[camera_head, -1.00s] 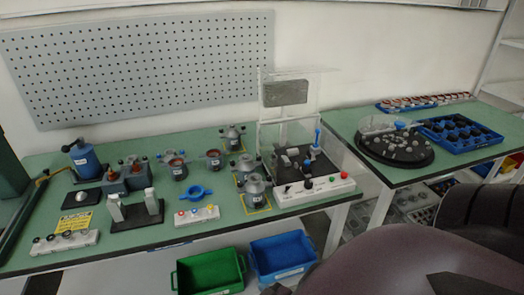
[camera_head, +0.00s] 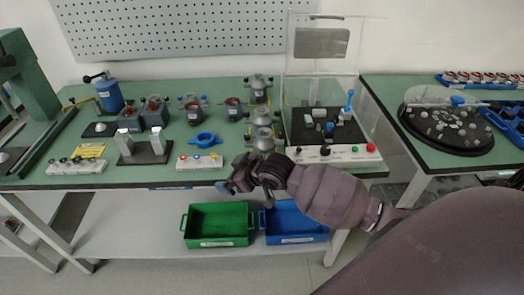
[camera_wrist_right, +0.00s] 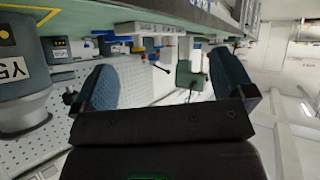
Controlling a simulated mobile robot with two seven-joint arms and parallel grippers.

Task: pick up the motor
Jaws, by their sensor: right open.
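Several grey motor housings stand upright on the green bench. Three form a column: a rear motor (camera_head: 257,86), a middle motor (camera_head: 262,117) and a front motor (camera_head: 263,139) near the front edge. My right gripper (camera_head: 230,186) hangs in front of the bench edge, left of and below the front motor, apart from it. In the right wrist view the right gripper (camera_wrist_right: 165,88) shows its two fingers spread with nothing between them. A grey motor (camera_wrist_right: 22,85) with a label stands close at the left there, outside the fingers. My left gripper is not in view.
A clear-covered test station (camera_head: 318,128) stands right of the motors. A blue ring (camera_head: 202,141) and a button box (camera_head: 199,162) lie to the left. Green (camera_head: 217,242) and blue (camera_head: 291,237) bins sit below the bench.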

